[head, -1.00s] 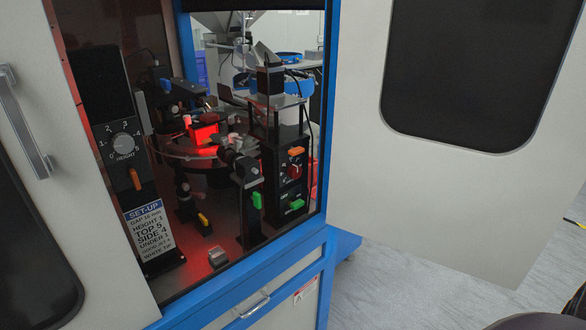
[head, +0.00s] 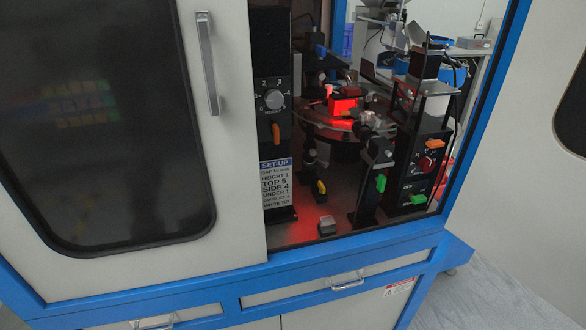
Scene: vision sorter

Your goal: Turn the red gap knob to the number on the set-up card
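The red gap knob (head: 426,164) is on the dark control box (head: 417,150) at the right inside the machine. Its number marks are too small to read. An orange lever (head: 434,144) sits just above it and a green one (head: 418,199) below it. The set-up card (head: 278,186) hangs on the left post inside the opening. Its lines read GAP, which looks like 10 mm, then HEIGHT 1, TOP 5, SIDE 4, UNDER 1. Neither of my grippers shows in the head view.
A grey height knob (head: 274,100) is above the card. A red-lit glass disc (head: 340,127) is in the middle. A closed door panel (head: 110,120) covers the left and an open door (head: 540,180) stands at the right. Drawers (head: 345,287) run below. Grey floor is clear at lower right.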

